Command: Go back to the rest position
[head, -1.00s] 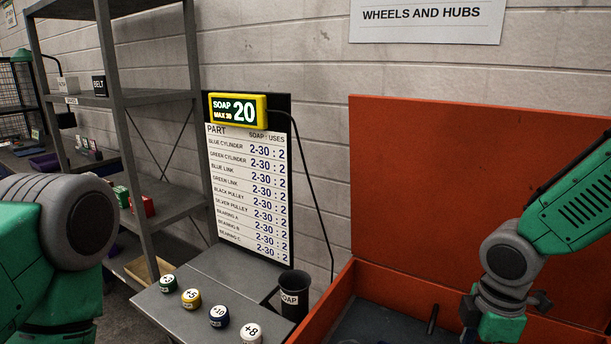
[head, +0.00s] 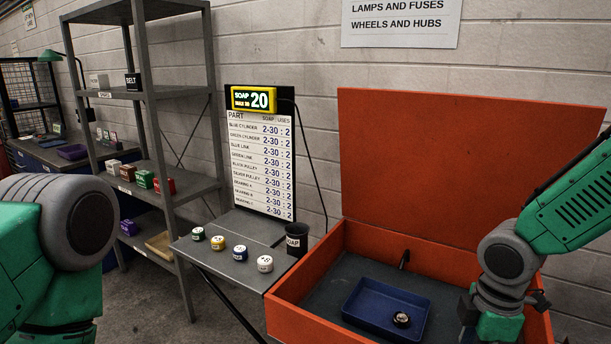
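My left arm shows at the left edge as green and grey links; its gripper is out of view. My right arm comes in from the right edge over the orange box (head: 385,232). Its wrist is folded down at the box's right side. The fingers of my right gripper are hidden or too unclear to read, and nothing is seen held there. A blue tray (head: 360,306) lies inside the box, with a small dark round part (head: 401,320) in it.
A grey side table (head: 230,262) holds several numbered pots and a black soap cup (head: 297,238). A grey shelf (head: 140,95) with small boxes stands at the left. Floor shows between shelf and table.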

